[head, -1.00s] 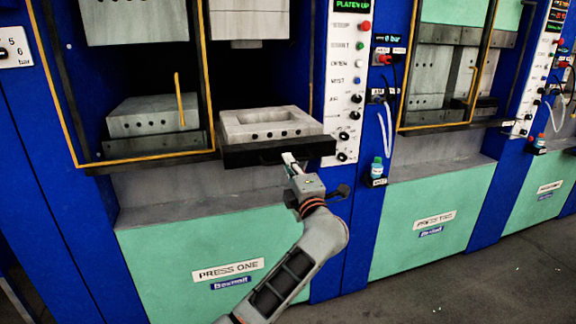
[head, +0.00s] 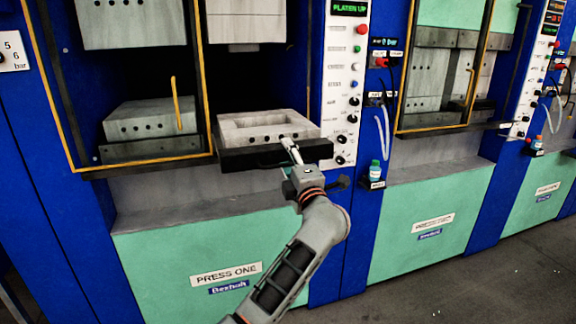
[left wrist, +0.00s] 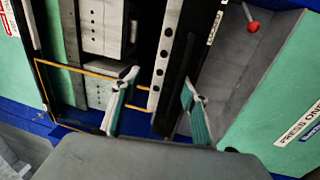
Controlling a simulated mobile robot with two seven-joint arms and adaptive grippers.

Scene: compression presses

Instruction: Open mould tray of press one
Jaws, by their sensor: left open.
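Press one (head: 188,243) shows at the left and middle. Its mould tray (head: 240,158) has a black front bar and stands out from the opening. A grey mould block (head: 268,127) with a recess and a row of holes sits on it. My left gripper (head: 289,145) is open at the right half of the bar, its fingertips overlapping it in the head view. In the left wrist view the black bar (left wrist: 180,85) runs between the two open fingers (left wrist: 157,103); contact cannot be told. The handle is partly hidden. My right gripper is not in view.
The upper platen (head: 245,28) is raised, with a gap above the mould. A control panel (head: 345,85) stands right of the tray, and a yellow-framed guard (head: 207,90) to its left. A small bottle (head: 375,169) sits on a bracket further right. The floor in front looks clear.

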